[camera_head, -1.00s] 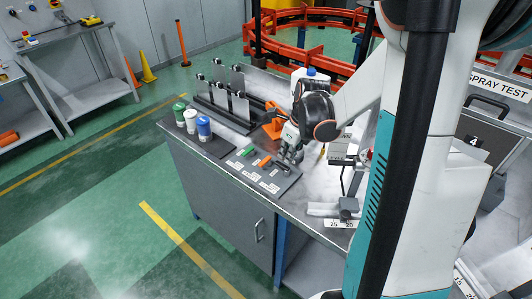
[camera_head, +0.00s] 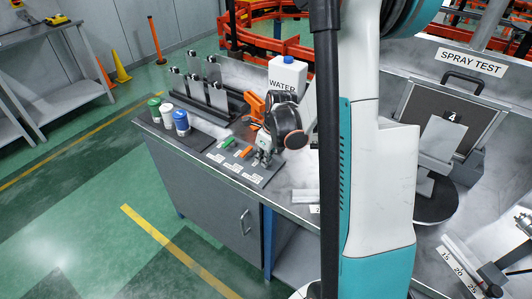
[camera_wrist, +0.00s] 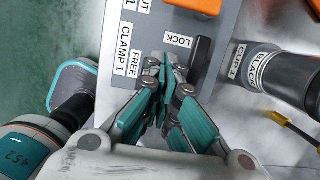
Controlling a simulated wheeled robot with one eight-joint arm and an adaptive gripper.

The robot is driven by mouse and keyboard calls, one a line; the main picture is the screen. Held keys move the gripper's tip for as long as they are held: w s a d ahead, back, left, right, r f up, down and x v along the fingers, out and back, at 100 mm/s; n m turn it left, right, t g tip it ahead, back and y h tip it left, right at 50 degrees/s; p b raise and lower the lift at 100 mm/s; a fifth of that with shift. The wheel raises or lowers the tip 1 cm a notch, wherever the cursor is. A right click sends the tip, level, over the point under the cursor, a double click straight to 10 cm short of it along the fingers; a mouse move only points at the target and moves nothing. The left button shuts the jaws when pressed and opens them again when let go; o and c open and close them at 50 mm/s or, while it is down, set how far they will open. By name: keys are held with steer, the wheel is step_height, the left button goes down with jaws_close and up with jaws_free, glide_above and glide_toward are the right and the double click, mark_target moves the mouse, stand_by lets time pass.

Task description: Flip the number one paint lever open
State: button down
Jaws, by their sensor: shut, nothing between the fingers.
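A grey lever panel (camera_head: 262,174) with white labels lies on the bench. It carries a green lever (camera_head: 228,142) and an orange lever (camera_head: 245,152); the orange one also shows at the top edge of the wrist view (camera_wrist: 196,5). A black lever (camera_wrist: 201,62) sits near labels reading LOCK, FREE and CLAMP 1. Which lever is paint number one cannot be read. My gripper (camera_head: 262,158) is over the panel's near right end. In the wrist view its shut, empty fingertips (camera_wrist: 166,72) are just left of the black lever; contact cannot be told.
A black cup (camera_wrist: 287,80) lies beside a CUP 1 label. Green, white and blue-capped cups (camera_head: 181,122) stand left of the panel. A rack of grey plates (camera_head: 208,91) and a WATER container (camera_head: 287,75) are behind. Open floor lies left of the bench.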

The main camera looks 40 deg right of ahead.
mark_target(247, 154)
steer(key=w, duration=0.1)
steer(key=w+a+f, duration=0.1)
steer(key=w, duration=0.1)
steer(key=shift+a+f+b, duration=0.1)
steer(key=shift+b, duration=0.3)
steer(key=shift+w+a, duration=0.15)
steer(key=shift+w, duration=0.4)
